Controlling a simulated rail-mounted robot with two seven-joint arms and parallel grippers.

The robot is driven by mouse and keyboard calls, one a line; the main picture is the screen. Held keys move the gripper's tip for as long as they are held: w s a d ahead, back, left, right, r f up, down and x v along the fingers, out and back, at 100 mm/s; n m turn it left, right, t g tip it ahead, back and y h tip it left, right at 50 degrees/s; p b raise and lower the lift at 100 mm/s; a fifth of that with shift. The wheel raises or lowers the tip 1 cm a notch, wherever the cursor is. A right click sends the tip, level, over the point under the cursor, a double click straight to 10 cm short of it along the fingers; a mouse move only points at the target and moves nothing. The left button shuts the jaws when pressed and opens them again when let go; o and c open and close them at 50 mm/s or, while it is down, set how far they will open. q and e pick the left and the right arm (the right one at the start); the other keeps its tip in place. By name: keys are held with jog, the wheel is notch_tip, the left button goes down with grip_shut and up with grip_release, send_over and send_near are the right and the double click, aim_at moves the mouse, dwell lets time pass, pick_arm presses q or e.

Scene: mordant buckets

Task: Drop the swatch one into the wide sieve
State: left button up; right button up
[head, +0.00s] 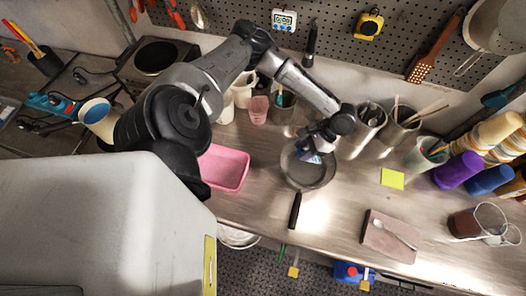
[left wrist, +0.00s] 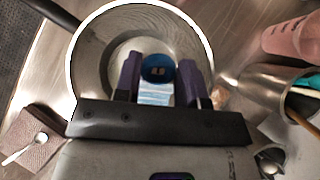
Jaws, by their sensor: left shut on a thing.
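The wide sieve (head: 293,177) is a round grey pan-like vessel on the metal bench, with a dark handle (head: 295,208) toward the front. Its round rim and inside fill much of the left wrist view (left wrist: 92,72). My left gripper (head: 314,157) is over the sieve, pointing down. In the left wrist view its two dark purple fingers (left wrist: 158,78) are shut on the swatch (left wrist: 156,95), a pale blue and white piece. I cannot tell how high the swatch is above the sieve floor. My right gripper is out of view.
A pink tray (head: 224,168) lies left of the sieve. Metal canisters (head: 368,125) with tools stand behind it to the right. A yellow note (head: 392,178) and a brown mat (head: 388,238) with a spoon lie at right. Coloured cups (head: 457,170) stand farther right.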

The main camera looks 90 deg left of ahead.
pick_arm(q)
jog(key=o, duration=0.9)
jog(key=shift+r, duration=0.1)
jog(key=v, duration=1.3)
jog(key=shift+w+r+b, duration=0.2)
jog(key=shift+r+b, duration=0.05)
jog(key=shift+b, duration=0.1)
